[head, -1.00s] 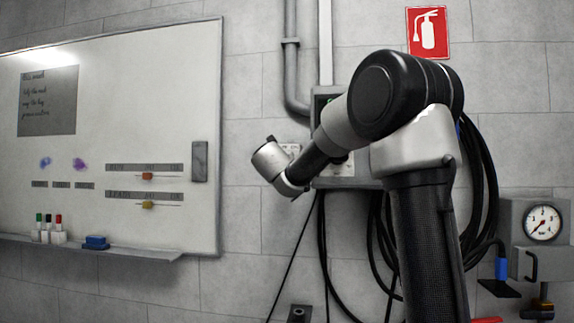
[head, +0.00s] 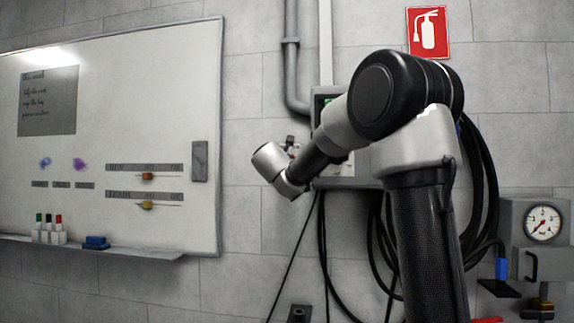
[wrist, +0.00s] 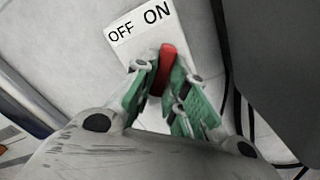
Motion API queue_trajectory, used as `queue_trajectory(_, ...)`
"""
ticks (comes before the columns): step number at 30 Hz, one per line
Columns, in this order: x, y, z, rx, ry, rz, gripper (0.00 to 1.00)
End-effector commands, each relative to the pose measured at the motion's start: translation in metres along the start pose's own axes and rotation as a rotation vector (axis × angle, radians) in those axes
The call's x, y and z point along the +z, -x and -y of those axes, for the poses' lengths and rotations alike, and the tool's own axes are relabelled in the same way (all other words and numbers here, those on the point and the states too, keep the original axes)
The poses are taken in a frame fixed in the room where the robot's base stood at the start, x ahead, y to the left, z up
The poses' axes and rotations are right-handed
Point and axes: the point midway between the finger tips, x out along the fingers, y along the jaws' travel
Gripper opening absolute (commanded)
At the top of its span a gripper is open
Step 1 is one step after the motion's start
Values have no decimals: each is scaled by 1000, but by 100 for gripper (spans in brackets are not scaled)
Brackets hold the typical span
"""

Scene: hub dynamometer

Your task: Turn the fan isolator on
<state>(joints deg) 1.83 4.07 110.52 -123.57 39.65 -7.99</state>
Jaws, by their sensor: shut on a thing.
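The isolator is a pale plate (wrist: 122,45) with black "OFF" and "ON" lettering, in the upper middle of the wrist view. Its red handle (wrist: 167,58) stands just below the lettering, with its visible end nearer "ON" than "OFF". My gripper (wrist: 160,88) is shut on the red handle, with a green-padded finger on each side. The fingers hide the handle's lower part and some of the plate.
A grey control box (head: 345,172) with a green light is right of the isolator, partly behind my arm. Black cables (head: 322,245) hang below. A whiteboard (head: 140,95) is on the left wall, and a pressure gauge (head: 542,223) is at right.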

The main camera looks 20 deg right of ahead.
Motion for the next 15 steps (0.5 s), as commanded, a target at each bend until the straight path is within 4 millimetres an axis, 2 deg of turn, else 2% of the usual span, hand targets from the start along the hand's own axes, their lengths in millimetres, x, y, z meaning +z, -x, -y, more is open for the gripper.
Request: queue_trajectory(15, -1, 0, 1, -2, -83, -2, 0)
